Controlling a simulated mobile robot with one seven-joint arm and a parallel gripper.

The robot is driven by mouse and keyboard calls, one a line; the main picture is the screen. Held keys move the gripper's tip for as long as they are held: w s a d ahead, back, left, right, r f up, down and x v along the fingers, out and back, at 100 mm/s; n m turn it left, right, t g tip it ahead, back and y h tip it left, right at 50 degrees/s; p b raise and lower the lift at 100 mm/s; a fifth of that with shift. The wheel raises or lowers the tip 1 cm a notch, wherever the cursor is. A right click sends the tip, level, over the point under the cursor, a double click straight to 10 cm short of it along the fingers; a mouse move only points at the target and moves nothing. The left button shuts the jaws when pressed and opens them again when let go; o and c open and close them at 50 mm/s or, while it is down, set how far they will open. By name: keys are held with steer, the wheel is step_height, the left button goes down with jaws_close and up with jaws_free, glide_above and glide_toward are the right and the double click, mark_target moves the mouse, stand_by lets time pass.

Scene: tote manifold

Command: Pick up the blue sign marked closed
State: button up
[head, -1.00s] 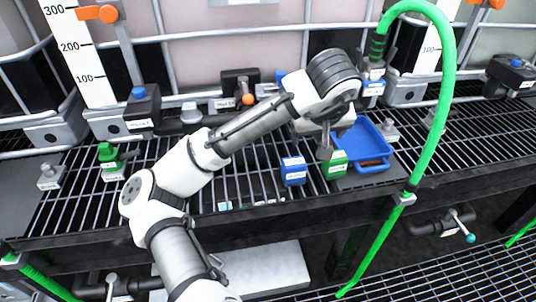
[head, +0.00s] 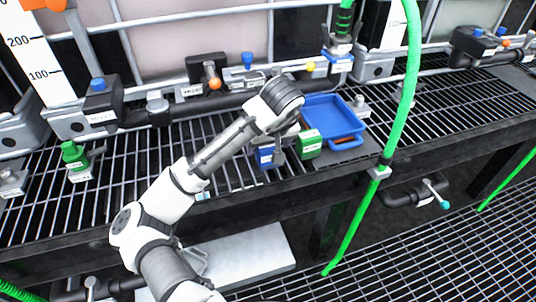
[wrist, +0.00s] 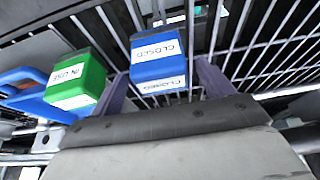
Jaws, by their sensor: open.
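The blue sign marked closed (head: 265,155) stands on the dark grating near the shelf's front edge, left of the green sign. In the wrist view the blue sign (wrist: 158,66) shows white "CLOSED" labels on its top and its near side. My gripper (wrist: 164,78) is open, with one purple-grey finger on each side of the blue sign. I cannot tell whether either finger touches it. In the head view my gripper (head: 279,146) is at the blue sign and partly hides it.
The green sign marked "IN USE" (head: 310,143) stands close to the right of the blue sign; it also shows in the wrist view (wrist: 82,77). A blue tray (head: 345,143) lies behind it. A green hose (head: 398,110) hangs on the right. Pipes and valves run behind.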

steer(key=shift+x, duration=1.35)
steer(key=shift+a+r, duration=0.1)
steer(key=c, duration=1.1)
step_height(320, 180, up, 20)
steer(key=p, duration=0.1)
